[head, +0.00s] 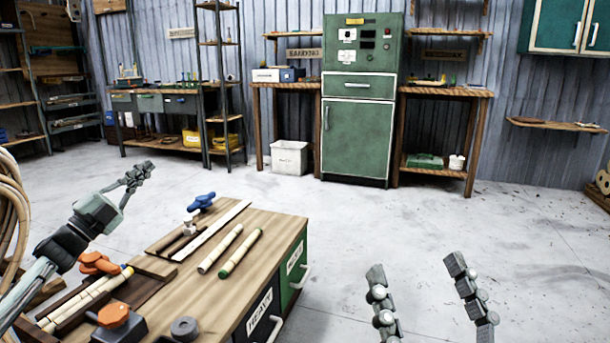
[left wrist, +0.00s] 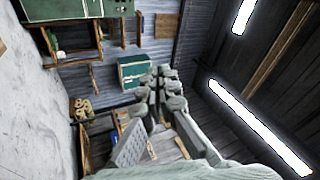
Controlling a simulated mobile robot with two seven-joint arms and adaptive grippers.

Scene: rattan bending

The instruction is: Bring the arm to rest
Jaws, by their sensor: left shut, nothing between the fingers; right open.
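My left gripper (head: 138,176) is raised above the left side of the workbench (head: 232,256), tilted up and to the right. Its fingers are shut with nothing between them. In the left wrist view the left gripper (left wrist: 160,78) shows its fingers together, with the wall and ceiling behind. My right gripper (head: 430,290) is at the bottom of the head view, right of the bench. Its two fingers stand wide apart over the floor, and nothing is between them. The rest of the right arm is out of view.
A blue-handled clamp (head: 201,202), orange knobs (head: 113,314) and a dark ring (head: 184,328) are also there. Coiled rattan (head: 12,200) stands at the left edge. The floor up to the green cabinet (head: 357,140) is clear.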

